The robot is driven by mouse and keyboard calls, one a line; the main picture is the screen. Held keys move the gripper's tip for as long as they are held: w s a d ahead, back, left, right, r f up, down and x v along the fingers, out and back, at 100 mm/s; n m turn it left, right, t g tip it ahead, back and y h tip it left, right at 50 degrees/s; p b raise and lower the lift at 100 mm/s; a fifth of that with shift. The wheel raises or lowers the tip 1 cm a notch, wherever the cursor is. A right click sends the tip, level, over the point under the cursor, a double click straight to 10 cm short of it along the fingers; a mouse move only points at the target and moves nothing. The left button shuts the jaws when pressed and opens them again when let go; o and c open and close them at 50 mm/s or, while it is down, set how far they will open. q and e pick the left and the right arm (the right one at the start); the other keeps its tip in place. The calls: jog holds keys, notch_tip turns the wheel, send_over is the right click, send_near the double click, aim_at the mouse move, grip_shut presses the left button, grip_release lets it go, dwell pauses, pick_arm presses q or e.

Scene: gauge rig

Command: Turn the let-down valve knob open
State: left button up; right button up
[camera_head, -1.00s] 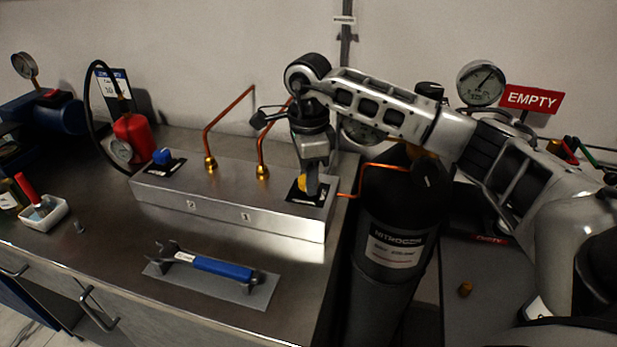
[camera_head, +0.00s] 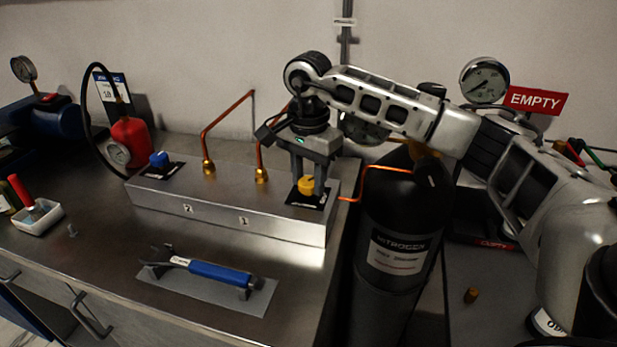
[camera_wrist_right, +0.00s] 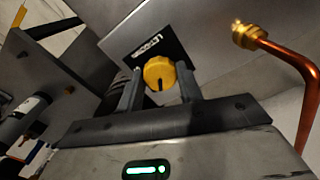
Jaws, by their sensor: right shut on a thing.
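The let-down valve knob is yellow (camera_head: 306,185) and sits on a black label plate at the right end of the metal manifold block (camera_head: 230,213). My right gripper (camera_head: 308,178) points down over it, one finger on each side. In the right wrist view, the knob (camera_wrist_right: 160,73) with its dark slot lies between the two fingers of the gripper (camera_wrist_right: 160,84), which is shut on it. Part of the label lettering shows behind the knob. My left gripper is not in view.
A blue knob (camera_head: 159,159) is at the block's left end. Copper pipes rise from brass fittings behind. A black nitrogen cylinder (camera_head: 398,240) stands close on the right. A blue-handled wrench (camera_head: 215,272) lies in front. A gauge (camera_head: 485,81) is beside a red EMPTY sign (camera_head: 535,100).

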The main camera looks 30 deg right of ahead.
aim_at(308, 181)
dwell(0.5)
jog(key=o, duration=1)
notch_tip(308, 181, up, 16)
jog(key=p, duration=0.1)
